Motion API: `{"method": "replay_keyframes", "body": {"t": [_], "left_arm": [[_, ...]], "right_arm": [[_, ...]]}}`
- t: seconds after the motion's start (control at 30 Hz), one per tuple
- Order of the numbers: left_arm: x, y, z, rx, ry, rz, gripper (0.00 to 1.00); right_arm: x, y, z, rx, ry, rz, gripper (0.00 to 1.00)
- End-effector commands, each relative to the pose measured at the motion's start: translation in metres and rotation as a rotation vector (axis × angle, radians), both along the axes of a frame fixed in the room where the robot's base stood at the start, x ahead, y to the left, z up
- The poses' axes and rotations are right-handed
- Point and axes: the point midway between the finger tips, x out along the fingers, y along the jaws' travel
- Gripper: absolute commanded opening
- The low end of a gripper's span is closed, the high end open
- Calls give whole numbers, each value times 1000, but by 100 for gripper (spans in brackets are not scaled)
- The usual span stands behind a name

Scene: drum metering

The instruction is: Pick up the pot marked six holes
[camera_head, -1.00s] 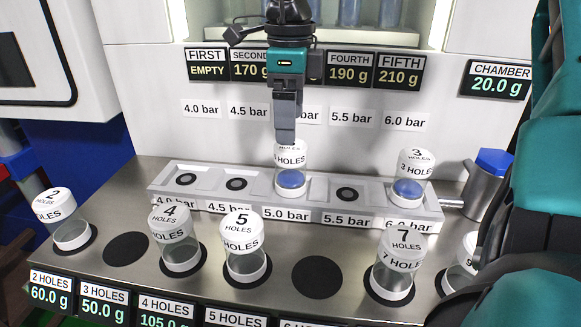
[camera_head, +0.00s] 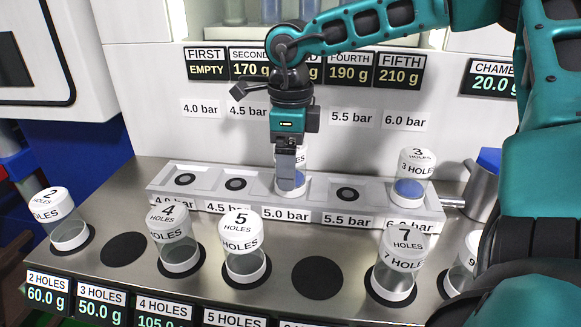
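A clear pot with a white lid and blue contents (camera_head: 299,183) stands in the 5.0 bar slot of the grey rack (camera_head: 330,215). Its lid is mostly hidden behind my gripper, so its number cannot be read now. My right gripper (camera_head: 285,188) points down at this pot, its fingers overlapping the pot's front in the head view. The fingers line up one behind the other, so their gap and any contact with the pot cannot be seen. My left gripper is not in view.
The pot marked 3 (camera_head: 411,180) stands in the 6.0 bar slot. Pots marked 2 (camera_head: 62,217), 4 (camera_head: 175,240), 5 (camera_head: 243,247) and 7 (camera_head: 398,263) stand along the front. Two dark round spots there are empty. A metal cylinder (camera_head: 480,190) stands at the right.

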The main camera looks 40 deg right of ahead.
Motion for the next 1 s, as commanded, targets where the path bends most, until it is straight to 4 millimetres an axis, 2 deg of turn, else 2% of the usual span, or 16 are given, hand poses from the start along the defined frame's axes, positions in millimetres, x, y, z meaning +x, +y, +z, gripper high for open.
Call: {"method": "replay_keyframes", "body": {"t": [0.07, 0.7, 1.0], "left_arm": [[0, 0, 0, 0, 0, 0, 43], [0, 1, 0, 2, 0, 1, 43], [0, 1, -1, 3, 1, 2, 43]], "right_arm": [[0, 0, 0, 0, 0, 0, 80], [0, 0, 1, 0, 0, 0, 20], [1, 0, 4, 0, -3, 0, 20]]}}
